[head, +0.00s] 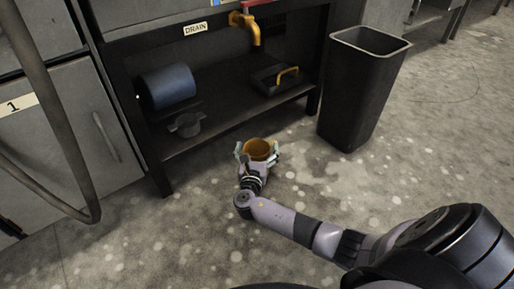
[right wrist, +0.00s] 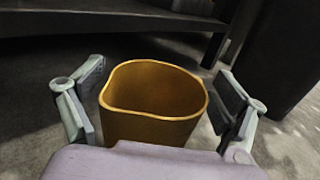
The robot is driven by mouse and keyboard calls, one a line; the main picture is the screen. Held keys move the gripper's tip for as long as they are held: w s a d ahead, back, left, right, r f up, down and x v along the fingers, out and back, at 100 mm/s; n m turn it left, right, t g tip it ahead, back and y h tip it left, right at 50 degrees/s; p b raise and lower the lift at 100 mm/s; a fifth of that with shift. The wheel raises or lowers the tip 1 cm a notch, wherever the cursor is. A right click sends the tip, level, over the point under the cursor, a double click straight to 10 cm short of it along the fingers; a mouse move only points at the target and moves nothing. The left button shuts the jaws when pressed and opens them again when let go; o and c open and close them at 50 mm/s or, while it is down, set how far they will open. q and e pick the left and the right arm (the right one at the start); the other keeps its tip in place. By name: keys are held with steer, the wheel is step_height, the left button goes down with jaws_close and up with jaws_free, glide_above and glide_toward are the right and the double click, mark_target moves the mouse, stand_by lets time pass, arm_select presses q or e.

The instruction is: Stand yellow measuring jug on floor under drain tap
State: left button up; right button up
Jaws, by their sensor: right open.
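The yellow measuring jug (head: 259,148) stands upright on the floor in front of the low shelf, nearer than the tap. Its open rim and front wall (right wrist: 152,128) show in the right wrist view, and it looks empty. My right gripper (head: 257,156) is open, with one finger on each side of the jug. In the right wrist view my gripper (right wrist: 160,100) has gaps between both fingers and the jug. My left gripper is out of view.
The dark lower shelf (head: 215,125) holds a blue roll (head: 168,87), a dark round object (head: 186,124) and a black case with a yellow handle (head: 275,79). A tall black bin (head: 361,85) stands right of the shelf. Floor (head: 150,235) in front is clear.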

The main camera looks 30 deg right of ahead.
steer(key=shift+s+a+r, duration=0.1)
steer(key=shift+r, duration=0.1)
steer(key=p+v, duration=0.6)
steer(key=v, duration=0.5)
steer(key=shift+s+a+p, duration=0.25)
steer(key=shift+s+p, duration=0.05)
steer(key=shift+p, duration=0.1)
